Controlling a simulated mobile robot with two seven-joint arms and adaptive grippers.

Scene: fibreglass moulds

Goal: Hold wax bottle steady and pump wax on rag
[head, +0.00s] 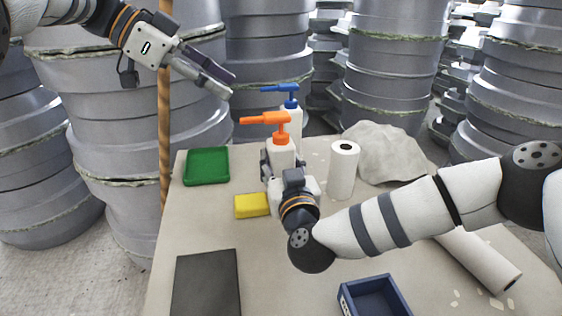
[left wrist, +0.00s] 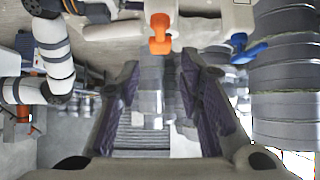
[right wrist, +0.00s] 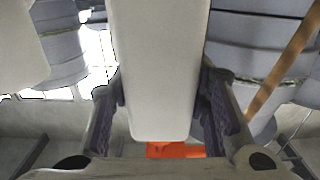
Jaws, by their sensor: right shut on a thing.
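A white bottle with an orange pump top (head: 281,146) stands upright on the table, its nozzle pointing left. My right gripper (head: 281,170) is shut around its body; in the right wrist view the white bottle (right wrist: 162,70) fills the space between the fingers. A second white bottle with a blue pump (head: 290,110) stands just behind it. A yellow folded rag or sponge (head: 252,205) lies left of the gripped bottle; I cannot tell which. My left gripper (head: 228,84) is open and empty, above and left of both pumps. The orange pump (left wrist: 160,34) shows in the left wrist view.
The table (head: 200,225) also holds a green tray (head: 206,166), a white paper roll (head: 343,171), a crumpled grey-white heap (head: 382,153), a dark flat slab (head: 207,283), a blue bin (head: 345,303) and a long white roll (head: 484,262). Stacked grey moulds (head: 268,55) stand behind.

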